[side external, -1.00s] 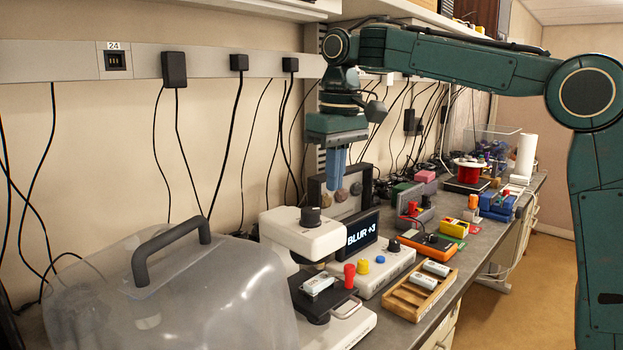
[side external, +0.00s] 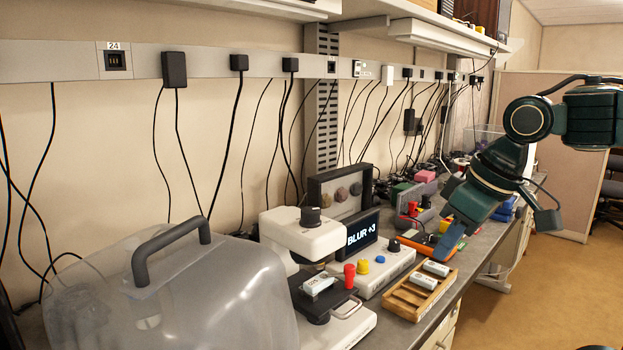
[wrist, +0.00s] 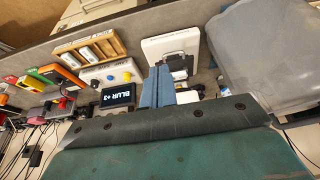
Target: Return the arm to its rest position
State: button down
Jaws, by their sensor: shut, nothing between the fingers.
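My gripper (side external: 447,240) is at the right in the side external view, tilted down and to the left. Its blue fingers are together with nothing between them. In the wrist view the blue fingers (wrist: 157,88) show side by side, pointing toward the white microscope-like device.
Open floor (side external: 540,290) lies right of the bench.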

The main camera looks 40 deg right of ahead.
jog(key=s+f+t, duration=0.1)
jog(key=s+f, duration=0.4)
jog(key=shift+d, duration=0.2)
